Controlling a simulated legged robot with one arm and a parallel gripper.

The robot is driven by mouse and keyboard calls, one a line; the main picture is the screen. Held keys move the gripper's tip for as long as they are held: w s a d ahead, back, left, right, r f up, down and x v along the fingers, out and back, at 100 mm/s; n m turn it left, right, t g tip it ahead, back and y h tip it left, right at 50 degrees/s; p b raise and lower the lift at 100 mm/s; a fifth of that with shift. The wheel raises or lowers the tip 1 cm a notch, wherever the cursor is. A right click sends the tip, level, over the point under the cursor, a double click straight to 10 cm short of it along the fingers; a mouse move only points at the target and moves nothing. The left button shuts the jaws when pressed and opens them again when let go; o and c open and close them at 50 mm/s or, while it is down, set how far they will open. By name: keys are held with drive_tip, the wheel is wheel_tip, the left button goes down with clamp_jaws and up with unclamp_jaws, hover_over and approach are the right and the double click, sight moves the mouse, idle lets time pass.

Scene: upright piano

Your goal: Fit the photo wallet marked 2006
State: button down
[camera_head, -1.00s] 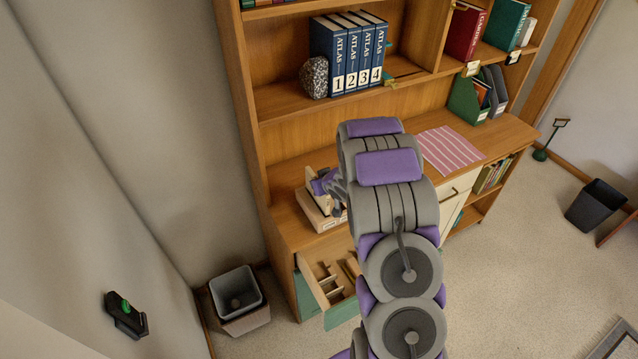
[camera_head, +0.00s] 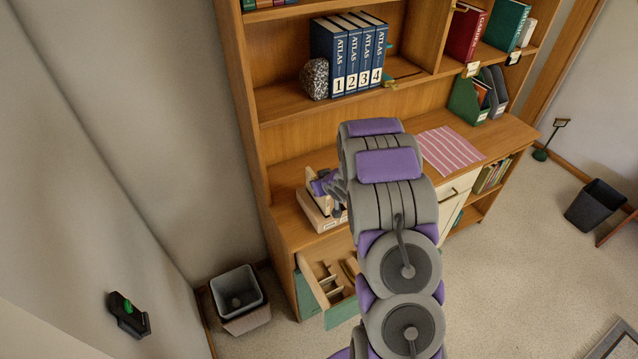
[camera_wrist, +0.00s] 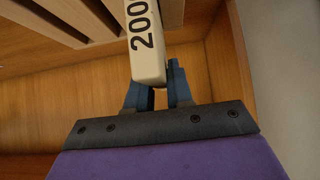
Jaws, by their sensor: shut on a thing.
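In the wrist view my gripper (camera_wrist: 158,88) is shut on the end of a cream photo wallet (camera_wrist: 147,55). The black digits "200" show on it; the rest of the marking is cut off at the top edge. Pale slats (camera_wrist: 75,18) lie to its left, above a wooden surface. I cannot tell whether the wallet touches them. In the head view my gripper (camera_head: 327,186) is over a pale box (camera_head: 317,213) on the left end of the desk. My arm hides part of this area, and the wallet is hard to make out there.
An open drawer (camera_head: 318,283) with wooden dividers juts out below the desk. Blue atlases (camera_head: 350,62) and a speckled stone (camera_head: 315,78) stand on the shelf above. A striped pink cloth (camera_head: 450,150) lies right of my arm. A grey bin (camera_head: 238,293) stands on the floor.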

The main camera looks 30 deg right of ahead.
drive_tip(key=shift+f+b, duration=0.85)
drive_tip(key=shift+f, duration=0.65)
drive_tip(key=shift+p, duration=0.85)
idle(1.8)
drive_tip(key=shift+f+b, duration=0.65)
drive_tip(key=shift+f, duration=0.65)
idle(0.9)
drive_tip(key=c, duration=0.9)
unclamp_jaws()
drive_tip(key=p+v, duration=0.2)
drive_tip(key=v, duration=1.5)
drive_tip(key=shift+s, duration=0.15)
